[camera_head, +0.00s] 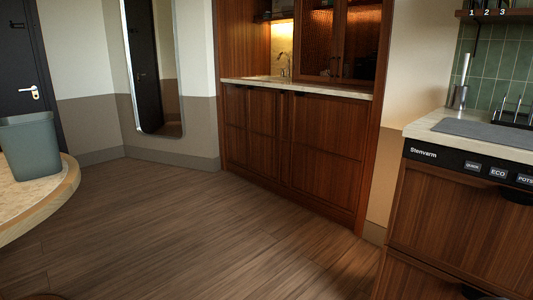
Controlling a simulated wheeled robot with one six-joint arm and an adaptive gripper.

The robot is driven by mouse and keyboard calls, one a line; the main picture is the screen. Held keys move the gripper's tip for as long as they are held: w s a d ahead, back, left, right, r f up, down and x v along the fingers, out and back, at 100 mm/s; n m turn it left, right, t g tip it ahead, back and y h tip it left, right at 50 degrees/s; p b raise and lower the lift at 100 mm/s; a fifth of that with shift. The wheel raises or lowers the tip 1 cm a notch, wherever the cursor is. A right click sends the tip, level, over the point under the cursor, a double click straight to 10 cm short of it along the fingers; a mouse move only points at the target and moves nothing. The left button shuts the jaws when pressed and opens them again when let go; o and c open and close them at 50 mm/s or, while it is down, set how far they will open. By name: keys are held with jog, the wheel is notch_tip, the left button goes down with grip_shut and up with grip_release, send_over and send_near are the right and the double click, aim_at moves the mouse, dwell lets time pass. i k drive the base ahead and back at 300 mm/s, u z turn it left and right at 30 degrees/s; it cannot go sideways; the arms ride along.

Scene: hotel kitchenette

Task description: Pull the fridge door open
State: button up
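I see no door that is plainly a fridge door. A wooden lower cabinet (256,132) with closed panelled fronts stands in the alcove at the back; I cannot tell whether one of its fronts hides a fridge. At the right, a wooden-fronted appliance (455,205) is shut. Its black control strip (447,161) reads "Stenvarm", with buttons marked "ECO" and "POTS", and a dark handle (517,195) sits below the strip.
A round-edged table (50,210) with a grey-green bin (30,145) stands at the left. A mirror (157,70) and a dark door (22,55) are behind. A counter (420,125) bears a grey mat (480,130) and a rack. The wooden floor (190,225) between is clear.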

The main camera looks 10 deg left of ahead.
aim_at(330, 133)
jog(key=u, duration=0.3)
jog(key=i, duration=1.2)
jog(key=u, duration=0.35)
jog(key=i, duration=2.2)
jog(key=z, duration=0.05)
